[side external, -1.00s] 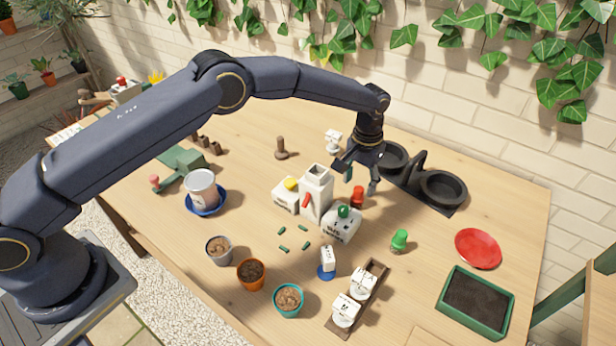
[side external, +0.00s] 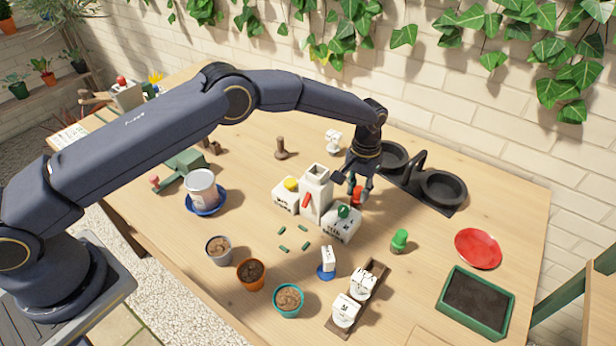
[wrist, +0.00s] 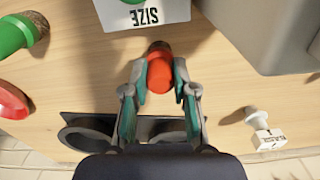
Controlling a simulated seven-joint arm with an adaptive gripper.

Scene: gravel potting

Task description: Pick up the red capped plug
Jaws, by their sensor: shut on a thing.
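The red capped plug (side external: 358,194) stands on the table just right of the tall white box. In the wrist view the red plug (wrist: 160,74) sits between the fingertips, with its brown end pointing away from my wrist. My gripper (side external: 358,186) has come down over the plug from above, and its fingers are shut on it. In the wrist view my gripper (wrist: 160,82) has a teal-padded finger on each side of the red cap. I cannot tell whether the plug touches the table.
The tall white box (side external: 316,190) and a white block with a green plug (side external: 343,220) stand close on the left. A black double-cup holder (side external: 436,188) is at the right. A green plug (side external: 400,240) and a red saucer (side external: 478,249) lie in front-right.

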